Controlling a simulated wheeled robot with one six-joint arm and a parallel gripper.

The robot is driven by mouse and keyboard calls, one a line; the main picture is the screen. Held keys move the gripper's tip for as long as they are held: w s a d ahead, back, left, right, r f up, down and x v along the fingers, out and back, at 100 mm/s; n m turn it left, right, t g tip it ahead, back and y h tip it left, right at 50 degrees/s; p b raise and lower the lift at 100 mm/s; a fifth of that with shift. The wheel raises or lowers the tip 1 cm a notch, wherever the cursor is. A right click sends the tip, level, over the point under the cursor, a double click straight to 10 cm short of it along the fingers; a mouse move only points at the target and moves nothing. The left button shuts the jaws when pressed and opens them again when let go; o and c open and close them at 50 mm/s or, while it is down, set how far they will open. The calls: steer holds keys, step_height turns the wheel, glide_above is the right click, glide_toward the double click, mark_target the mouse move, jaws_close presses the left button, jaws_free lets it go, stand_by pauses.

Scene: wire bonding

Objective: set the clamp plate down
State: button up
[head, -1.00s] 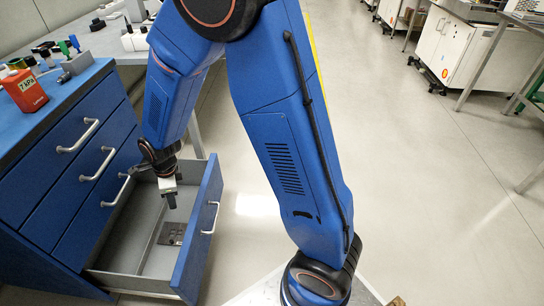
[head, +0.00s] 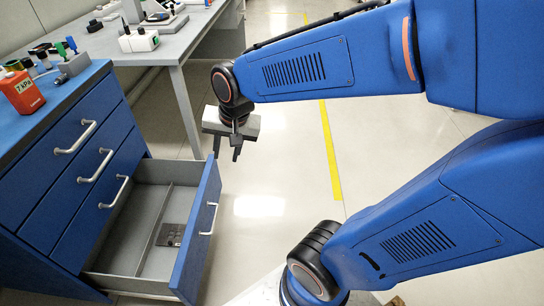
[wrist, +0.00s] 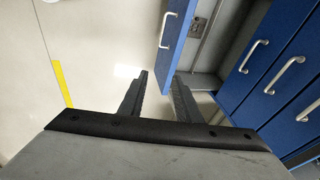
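The clamp plate (head: 170,234) is a small, flat, dark grey piece with holes. It lies on the floor of the open drawer (head: 128,267), in the right-hand compartment beside the divider. Part of it also shows at the top of the wrist view (wrist: 197,28). My gripper (head: 227,156) is up beyond the drawer's far right corner, clear of the plate and the drawer. In the wrist view its two dark fingers (wrist: 157,78) stand apart with nothing between them.
The drawer belongs to a blue cabinet (head: 95,180) with silver handles. An orange bottle (head: 22,92) and small tools stand on the cabinet top. A grey table (head: 178,45) is behind. The floor (head: 285,180) right of the drawer is clear.

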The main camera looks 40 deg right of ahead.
steer(key=s+d+r+n, duration=0.2)
steer(key=s+d+n, duration=0.1)
steer(key=s, duration=0.3)
steer(key=s+d+r+n+t+h, duration=0.1)
steer(key=s+d+r+n, duration=0.1)
steer(key=s, duration=0.4)
steer(key=shift+s+d+n, duration=0.15)
steer(key=shift+d+n, duration=0.55)
steer(key=shift+n, duration=0.3)
steer(key=shift+r, duration=0.1)
